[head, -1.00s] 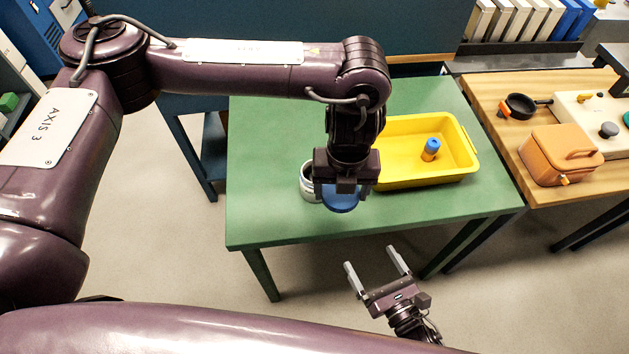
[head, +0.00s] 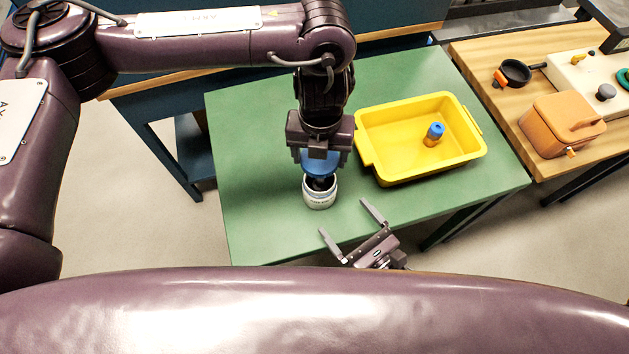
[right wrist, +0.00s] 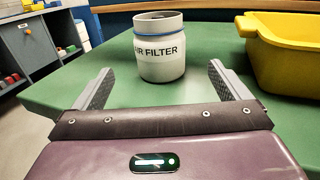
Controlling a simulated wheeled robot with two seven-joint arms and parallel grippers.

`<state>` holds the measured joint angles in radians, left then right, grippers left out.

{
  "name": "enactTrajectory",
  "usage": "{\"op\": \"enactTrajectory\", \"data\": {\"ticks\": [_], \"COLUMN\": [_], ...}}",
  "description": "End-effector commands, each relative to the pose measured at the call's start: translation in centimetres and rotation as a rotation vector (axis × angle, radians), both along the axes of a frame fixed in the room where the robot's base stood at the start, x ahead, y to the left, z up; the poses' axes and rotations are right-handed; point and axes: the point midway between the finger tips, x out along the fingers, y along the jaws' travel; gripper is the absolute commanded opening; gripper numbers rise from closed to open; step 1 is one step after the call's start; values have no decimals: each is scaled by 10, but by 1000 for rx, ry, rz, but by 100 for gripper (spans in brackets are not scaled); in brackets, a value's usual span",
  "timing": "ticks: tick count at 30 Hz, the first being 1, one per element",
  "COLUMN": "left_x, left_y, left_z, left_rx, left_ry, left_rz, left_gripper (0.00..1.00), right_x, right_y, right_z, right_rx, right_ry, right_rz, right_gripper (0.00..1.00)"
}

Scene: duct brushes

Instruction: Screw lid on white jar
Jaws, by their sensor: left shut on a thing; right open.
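The white jar (head: 320,197) stands upright and open on the green table (head: 265,215), its dark inside partly showing. In the right wrist view the jar (right wrist: 160,60) carries the label "AIR FILTER" and a thin blue line below its rim. My left gripper (head: 320,152) points down and is shut on the blue lid (head: 320,166), which overlaps the jar's back rim in the head view and appears held above it, apart. My right gripper (head: 343,217) is open and empty in front of the jar, its fingers pointing toward it. The lid is out of the right wrist view.
A yellow bin (head: 385,170) holding a blue-and-orange bottle (head: 434,134) stands right of the jar. A wooden bench (head: 480,75) with an orange box (head: 562,125) and a black pan (head: 514,72) is further right. The green table's left side is clear.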

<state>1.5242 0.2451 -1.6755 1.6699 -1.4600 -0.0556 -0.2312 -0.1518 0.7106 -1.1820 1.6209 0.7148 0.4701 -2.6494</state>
Motion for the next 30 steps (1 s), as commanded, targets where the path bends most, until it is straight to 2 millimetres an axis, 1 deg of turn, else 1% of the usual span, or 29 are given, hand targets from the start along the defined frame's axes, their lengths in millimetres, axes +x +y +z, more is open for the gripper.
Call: {"op": "enactTrajectory", "data": {"ticks": [5,8,11,21,27,30], "left_x": [0,0,0,0,0,0], "left_y": [0,0,0,0,0,0], "left_z": [0,0,0,0,0,0], "left_rx": [0,0,0,0,0,0], "left_ry": [0,0,0,0,0,0], "left_rz": [0,0,1,0,1,1], "left_gripper": [48,48,48,48,48,48], "right_x": [1,6,17,68,88,93], "right_y": [1,5,13,52,67,71], "right_z": [0,0,1,1,0,0], "right_rx": [0,1,2,3,1,1], "right_ry": [0,-1,-3,-2,-2,1], "right_rz": [0,-1,-1,-1,0,0], "right_gripper": [96,96,96,96,96,96]}}
